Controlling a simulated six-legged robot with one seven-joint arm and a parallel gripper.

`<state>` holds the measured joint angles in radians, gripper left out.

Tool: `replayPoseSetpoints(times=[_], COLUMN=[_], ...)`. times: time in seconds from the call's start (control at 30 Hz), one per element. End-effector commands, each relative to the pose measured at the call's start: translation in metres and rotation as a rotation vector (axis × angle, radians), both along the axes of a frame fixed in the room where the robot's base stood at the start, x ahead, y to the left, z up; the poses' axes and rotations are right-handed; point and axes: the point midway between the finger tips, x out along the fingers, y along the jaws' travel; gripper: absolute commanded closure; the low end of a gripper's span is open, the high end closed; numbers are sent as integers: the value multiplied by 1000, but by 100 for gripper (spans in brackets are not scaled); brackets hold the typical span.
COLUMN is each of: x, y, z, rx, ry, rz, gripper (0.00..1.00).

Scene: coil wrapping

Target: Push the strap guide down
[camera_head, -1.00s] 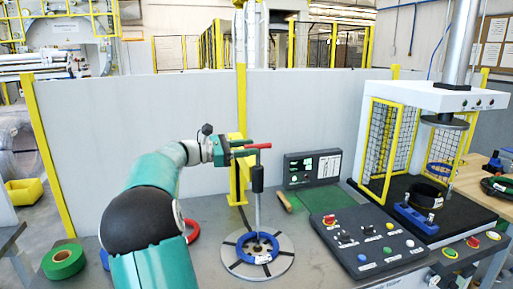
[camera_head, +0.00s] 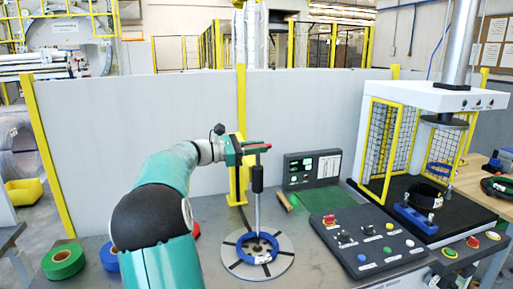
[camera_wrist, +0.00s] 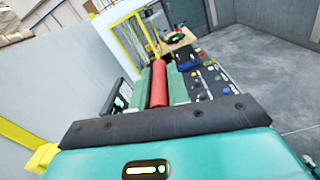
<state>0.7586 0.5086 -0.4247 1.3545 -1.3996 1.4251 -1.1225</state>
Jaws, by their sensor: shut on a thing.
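The strap guide (camera_head: 257,181) is an upright thin rod with a black sleeve and a red handle at its top. Its foot reaches down to the blue coil (camera_head: 259,258) on the round slotted turntable (camera_head: 285,265). My gripper (camera_head: 257,148) is level with the top of the guide and shut on the red handle. In the wrist view the red handle (camera_wrist: 159,84) lies lengthwise between the two green fingers. The fingers cover part of the handle in the head view.
A control panel (camera_head: 365,239) with coloured buttons and a small display box (camera_head: 312,167) stand to the right. A caged press (camera_head: 431,97) is farther right. A green tape roll (camera_head: 63,261) lies at the left. A grey wall (camera_head: 310,120) closes the back.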

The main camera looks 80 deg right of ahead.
Motion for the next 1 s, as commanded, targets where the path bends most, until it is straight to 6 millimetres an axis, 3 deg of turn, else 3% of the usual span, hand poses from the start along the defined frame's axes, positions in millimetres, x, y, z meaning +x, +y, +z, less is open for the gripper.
replayPoseSetpoints(times=[0.23, 0.53, 0.57, 0.67, 1.0], x=[2, 2, 2, 1, 4], y=[0, 0, 0, 0, 2], z=[-38, -45, -45, -45, -43], rx=[3, 4, 5, 4, 1], ry=[4, -1, -1, -1, 0], rz=[4, 4, 3, 3, 3], gripper=[100, 100, 79, 62, 62])
